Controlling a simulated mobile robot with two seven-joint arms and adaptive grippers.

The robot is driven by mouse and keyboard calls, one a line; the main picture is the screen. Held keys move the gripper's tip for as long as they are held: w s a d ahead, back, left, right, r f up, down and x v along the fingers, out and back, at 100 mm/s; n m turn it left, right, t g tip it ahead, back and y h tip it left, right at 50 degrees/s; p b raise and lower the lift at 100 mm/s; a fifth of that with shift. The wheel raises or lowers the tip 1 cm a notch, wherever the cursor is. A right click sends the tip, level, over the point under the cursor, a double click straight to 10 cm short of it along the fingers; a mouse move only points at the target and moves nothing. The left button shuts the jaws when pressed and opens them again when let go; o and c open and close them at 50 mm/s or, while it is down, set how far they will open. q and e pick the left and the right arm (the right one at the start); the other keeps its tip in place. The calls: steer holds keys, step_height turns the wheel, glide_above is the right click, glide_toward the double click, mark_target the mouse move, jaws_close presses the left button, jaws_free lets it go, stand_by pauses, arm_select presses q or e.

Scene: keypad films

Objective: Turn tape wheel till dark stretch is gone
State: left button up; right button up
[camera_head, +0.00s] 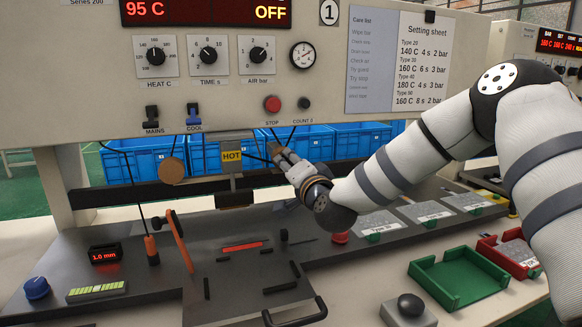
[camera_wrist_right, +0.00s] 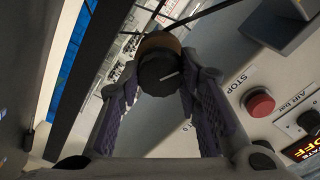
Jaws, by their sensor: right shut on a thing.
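My right gripper (camera_head: 275,150) is at the machine front, below the STOP button and to the right of the HOT block (camera_head: 232,155). In the right wrist view its two fingers (camera_wrist_right: 158,82) are shut on the sides of a round black knob (camera_wrist_right: 162,75) with a white mark line. A brown wheel rim (camera_wrist_right: 158,42) shows behind the knob. In the head view this wheel is hidden by the gripper. Another brown tape wheel (camera_head: 172,170) hangs to the left of the HOT block. I cannot make out a dark stretch of tape clearly. My left gripper is not in view.
The red STOP button (camera_head: 272,104) is close above my right gripper, and shows large in the wrist view (camera_wrist_right: 259,103). Blue bins (camera_head: 360,141) stand behind. The bench holds an orange lever (camera_head: 179,240), a blue knob (camera_head: 37,288) and a green tray (camera_head: 458,280).

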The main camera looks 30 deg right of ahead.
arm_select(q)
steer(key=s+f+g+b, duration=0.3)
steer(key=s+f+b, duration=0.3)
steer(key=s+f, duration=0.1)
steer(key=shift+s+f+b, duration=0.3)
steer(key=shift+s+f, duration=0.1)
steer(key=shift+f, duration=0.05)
arm_select(e)
steer(key=shift+m, duration=14.8)
steer(key=shift+r, duration=0.15)
steer(key=o, duration=1.1)
steer(key=shift+o, duration=0.2)
steer(key=v, duration=0.7)
steer(key=shift+s, duration=0.25)
